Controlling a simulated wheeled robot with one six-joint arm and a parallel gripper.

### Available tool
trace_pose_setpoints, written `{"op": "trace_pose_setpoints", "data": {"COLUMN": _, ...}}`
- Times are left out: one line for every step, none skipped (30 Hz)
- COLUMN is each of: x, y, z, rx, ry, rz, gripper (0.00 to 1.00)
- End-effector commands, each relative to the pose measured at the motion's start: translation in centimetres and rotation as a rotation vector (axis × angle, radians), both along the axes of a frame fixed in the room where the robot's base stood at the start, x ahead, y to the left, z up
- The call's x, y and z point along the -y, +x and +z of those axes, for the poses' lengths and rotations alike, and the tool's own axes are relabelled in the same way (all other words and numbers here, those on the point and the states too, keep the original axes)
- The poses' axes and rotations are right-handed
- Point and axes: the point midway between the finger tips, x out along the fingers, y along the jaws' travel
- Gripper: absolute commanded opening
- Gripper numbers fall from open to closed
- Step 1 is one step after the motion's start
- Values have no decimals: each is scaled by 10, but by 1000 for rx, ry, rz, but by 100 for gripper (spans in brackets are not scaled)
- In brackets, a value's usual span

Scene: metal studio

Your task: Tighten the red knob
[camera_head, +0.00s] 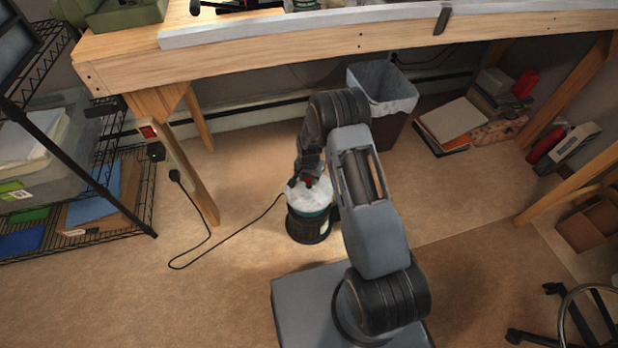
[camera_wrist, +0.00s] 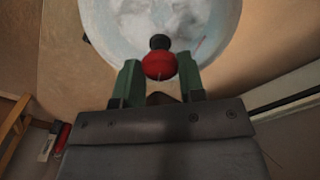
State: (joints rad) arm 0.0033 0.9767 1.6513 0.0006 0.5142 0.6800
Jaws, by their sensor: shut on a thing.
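The red knob (camera_wrist: 159,66) is a small red ball with a black part beside it. It sits on top of a round machine with a white, cloudy dome (camera_head: 309,198) and a dark slatted lower body (camera_head: 307,229), upright on the floor. The dome (camera_wrist: 112,28) fills the upper middle of the wrist view. My gripper (camera_wrist: 159,73) reaches over the dome with one green finger on each side of the knob, shut on it. In the head view, my gripper (camera_head: 307,180) hides most of the knob, and only a speck of red shows.
A black cord (camera_head: 232,230) runs from the machine to an outlet on the wooden workbench (camera_head: 300,48) leg. A lined bin (camera_head: 383,85) stands behind my arm. A wire shelf (camera_head: 130,195) is at left, a chair base (camera_head: 560,325) at lower right. The floor at left front is clear.

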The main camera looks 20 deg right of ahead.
Motion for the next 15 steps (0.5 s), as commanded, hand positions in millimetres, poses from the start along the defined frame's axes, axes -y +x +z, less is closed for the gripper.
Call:
{"op": "trace_pose_setpoints", "data": {"x": 3, "y": 2, "z": 1, "rx": 7, "ry": -2, "rz": -3, "gripper": 13}}
{"op": "trace_pose_setpoints", "data": {"x": 3, "y": 2, "z": 1, "rx": 7, "ry": -2, "rz": -3, "gripper": 13}}
{"op": "trace_pose_setpoints", "data": {"x": 3, "y": 2, "z": 1, "rx": 7, "ry": -2, "rz": -3, "gripper": 13}}
{"op": "trace_pose_setpoints", "data": {"x": 3, "y": 2, "z": 1, "rx": 7, "ry": -2, "rz": -2, "gripper": 13}}
{"op": "trace_pose_setpoints", "data": {"x": 3, "y": 2, "z": 1, "rx": 7, "ry": -2, "rz": -2, "gripper": 13}}
{"op": "trace_pose_setpoints", "data": {"x": 3, "y": 2, "z": 1, "rx": 7, "ry": -2, "rz": -2, "gripper": 13}}
{"op": "trace_pose_setpoints", "data": {"x": 3, "y": 2, "z": 1, "rx": 7, "ry": -2, "rz": -2, "gripper": 13}}
{"op": "trace_pose_setpoints", "data": {"x": 3, "y": 2, "z": 1, "rx": 7, "ry": -2, "rz": -2, "gripper": 13}}
{"op": "trace_pose_setpoints", "data": {"x": 3, "y": 2, "z": 1, "rx": 7, "ry": -2, "rz": -2, "gripper": 39}}
{"op": "trace_pose_setpoints", "data": {"x": 3, "y": 2, "z": 1, "rx": 7, "ry": -2, "rz": -2, "gripper": 42}}
{"op": "trace_pose_setpoints", "data": {"x": 3, "y": 2, "z": 1, "rx": 7, "ry": -1, "rz": -1, "gripper": 44}}
{"op": "trace_pose_setpoints", "data": {"x": 2, "y": 2, "z": 1, "rx": 6, "ry": -2, "rz": 0, "gripper": 48}}
{"op": "trace_pose_setpoints", "data": {"x": 2, "y": 2, "z": 1, "rx": 5, "ry": -2, "rz": 0, "gripper": 51}}
{"op": "trace_pose_setpoints", "data": {"x": 1, "y": 1, "z": 1, "rx": 4, "ry": -1, "rz": 2, "gripper": 54}}
{"op": "trace_pose_setpoints", "data": {"x": 0, "y": 1, "z": 1, "rx": 4, "ry": -2, "rz": 3, "gripper": 58}}
